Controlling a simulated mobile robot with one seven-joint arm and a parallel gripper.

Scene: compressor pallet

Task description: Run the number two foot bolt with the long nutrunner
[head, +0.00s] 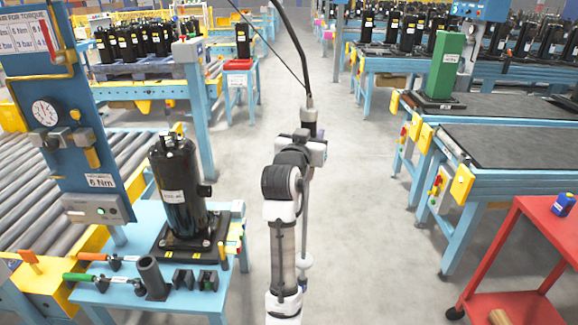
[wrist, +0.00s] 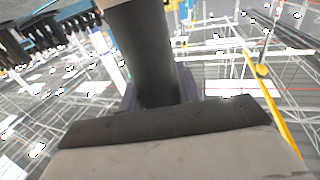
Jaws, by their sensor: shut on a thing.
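The black compressor (head: 180,185) stands upright on its dark base plate (head: 190,245), on the light-blue bench at left. Yellow marks show along the plate's front edge; the foot bolts and any numbers are too small to tell. My gripper (head: 309,130) is shut on the long nutrunner (head: 309,113), which hangs upright from a cable right of the bench. Its thin shaft runs down behind my arm, and a pale collar shows low on it. In the wrist view, the nutrunner's dark body (wrist: 145,50) stands between my gripper's fingers (wrist: 160,92). The nutrunner is apart from the compressor.
Orange- and green-handled tools (head: 88,277), a dark upright tube (head: 152,276) and small dark blocks lie on the bench front. A blue panel (head: 70,130) with a gauge and a 6 Nm sign stands behind. A red cart (head: 545,240) is at right. The grey aisle floor is clear.

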